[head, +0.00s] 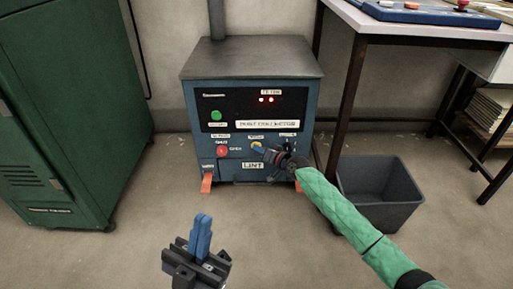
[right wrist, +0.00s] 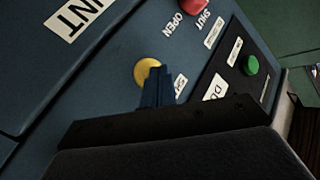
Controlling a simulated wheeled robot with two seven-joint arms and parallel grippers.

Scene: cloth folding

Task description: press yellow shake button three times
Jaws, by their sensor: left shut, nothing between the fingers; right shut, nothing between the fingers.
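The yellow button (head: 256,145) is on the front of a blue machine (head: 205,165), below its black panel. In the right wrist view the yellow button (right wrist: 146,72) is partly covered by the fingertips of my right gripper (right wrist: 158,75). My right gripper (head: 262,151) is shut and empty, its tips at the button; I cannot tell whether they touch it or how far it is pressed. My left gripper (head: 202,222) is shut and empty, pointing up above the floor, well in front of the machine.
A red knob (head: 222,151) and a green button (head: 216,115) sit left of the yellow button. A green cabinet (head: 75,110) stands left, a grey bin (head: 380,190) and a table (head: 345,75) right. Small red lights (head: 266,99) show on the panel. The floor in front is clear.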

